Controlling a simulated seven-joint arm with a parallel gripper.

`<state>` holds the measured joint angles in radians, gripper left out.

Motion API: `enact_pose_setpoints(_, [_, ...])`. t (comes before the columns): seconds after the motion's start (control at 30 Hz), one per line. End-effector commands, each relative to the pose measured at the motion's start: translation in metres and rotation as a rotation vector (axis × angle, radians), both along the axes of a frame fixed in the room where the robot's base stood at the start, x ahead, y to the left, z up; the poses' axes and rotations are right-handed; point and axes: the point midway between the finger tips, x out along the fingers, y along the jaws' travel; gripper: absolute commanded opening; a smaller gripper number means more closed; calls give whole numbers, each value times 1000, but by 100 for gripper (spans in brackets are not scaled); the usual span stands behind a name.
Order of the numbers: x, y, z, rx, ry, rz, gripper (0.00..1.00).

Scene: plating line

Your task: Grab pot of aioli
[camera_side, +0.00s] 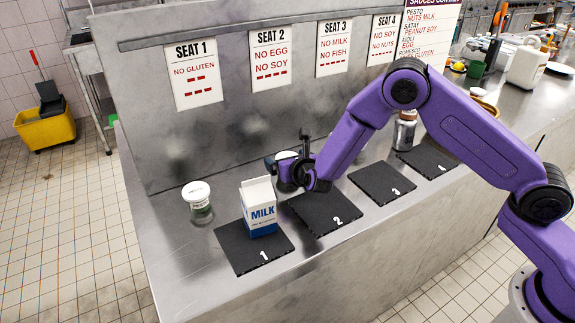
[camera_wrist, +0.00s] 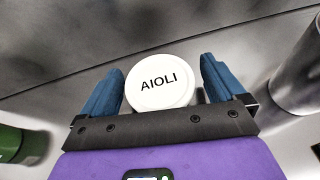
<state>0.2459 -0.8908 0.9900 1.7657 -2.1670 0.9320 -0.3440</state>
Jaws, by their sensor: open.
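The pot of aioli (camera_wrist: 160,97) shows in the wrist view by its round white lid marked AIOLI. It stands between the two blue fingers of my gripper (camera_wrist: 160,90), with a narrow gap visible on each side. In the side view my gripper (camera_side: 287,172) is low behind mat 2, and a bit of the white lid (camera_side: 287,156) shows there. Most of the pot is hidden by my gripper and arm in that view. My gripper is open around the pot.
A milk carton (camera_side: 260,207) stands on mat 1 (camera_side: 250,262). A pesto jar (camera_side: 198,203) is left of it. A metal canister (camera_side: 404,131) stands behind mats 3 (camera_side: 382,190) and 4 (camera_side: 428,161). Mat 2 (camera_side: 325,215) is bare. The seat-sign panel (camera_side: 235,130) rises behind.

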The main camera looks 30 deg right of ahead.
Motion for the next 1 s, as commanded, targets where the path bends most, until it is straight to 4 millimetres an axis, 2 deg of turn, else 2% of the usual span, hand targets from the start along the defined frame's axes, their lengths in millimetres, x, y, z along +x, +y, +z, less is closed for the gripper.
enact_pose_setpoints(0.03, [0, 0, 0, 0, 0, 0, 86])
enact_pose_setpoints(0.17, [0, 0, 0, 0, 0, 0, 44])
enact_pose_setpoints(0.2, [0, 0, 0, 0, 0, 0, 42])
enact_pose_setpoints(0.47, [0, 0, 1, 1, -1, 0, 42])
enact_pose_setpoints(0.67, [0, 0, 9, 0, -2, -1, 42])
enact_pose_setpoints(0.87, [-2, 0, 36, 3, -3, 0, 42])
enact_pose_setpoints(1.0, [-22, -5, 60, 2, -3, 1, 42])
